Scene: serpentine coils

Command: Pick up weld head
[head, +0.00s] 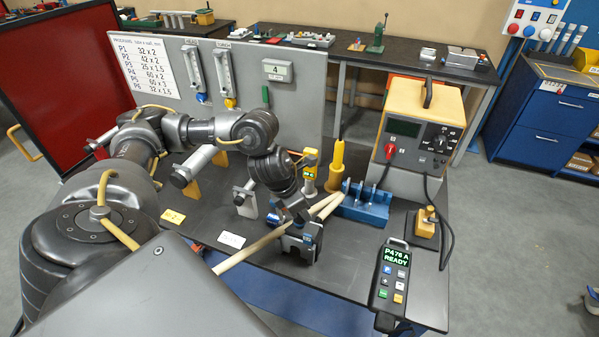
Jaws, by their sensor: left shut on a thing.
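My left gripper (297,218) reaches down over the dark bench, right of its middle. It is shut on a dark block with blue parts, which I take to be the weld head (301,246). The wrist and fingers hide part of the block. Pale tan rods (255,246) pass beside or behind the block; I cannot tell if they touch it. My right gripper is not in view.
A blue clamp fixture (366,205) stands right of the gripper. Behind are yellow upright tools (337,165) and a power unit (412,135). A pendant (390,277) reading READY is at the front right. A grey panel (290,108) closes the bench's back.

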